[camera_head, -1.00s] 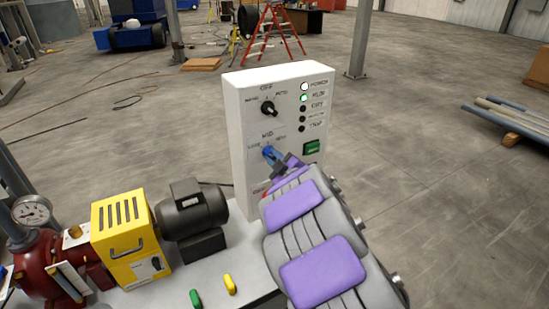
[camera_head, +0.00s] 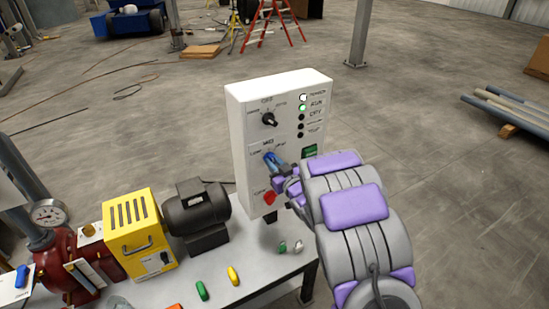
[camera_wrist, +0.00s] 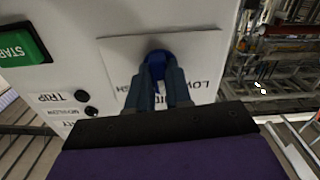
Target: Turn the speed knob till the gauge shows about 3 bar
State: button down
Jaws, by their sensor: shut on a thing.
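The white control box (camera_head: 243,175) stands at the middle of the head view, with a blue knob (camera_head: 269,159) on its lower labelled plate. In the wrist view the blue knob (camera_wrist: 155,60) sits between my fingertips, and LOW is readable upside down on the plate (camera_wrist: 200,55). My gripper (camera_wrist: 160,80) is shut on this knob; it also shows at the box in the head view (camera_head: 281,171). The knob's pointer is largely hidden by the fingers. The round gauge (camera_head: 48,213) is at the left on the red pump; its reading is too small to tell.
A black selector (camera_head: 268,119) is above the blue knob, a red button (camera_head: 269,198) below it, and a green START button (camera_wrist: 20,47) beside it. A yellow box (camera_head: 135,233) and a dark motor (camera_head: 195,208) stand on the bench to the left. Small coloured pieces lie in front.

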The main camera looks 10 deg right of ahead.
jog(key=shift+r+m+p, duration=0.1)
jog(key=shift+m+p, duration=0.3)
jog(key=shift+m, duration=0.2)
jog(key=c, duration=1.3)
grip_release()
jog(key=shift+o, duration=1.3)
jog(key=shift+a+r, duration=0.1)
jog(key=shift+a, duration=0.05)
jog(key=shift+d, duration=0.2)
jog(key=shift+w, duration=0.1)
jog(key=shift+f, duration=0.2)
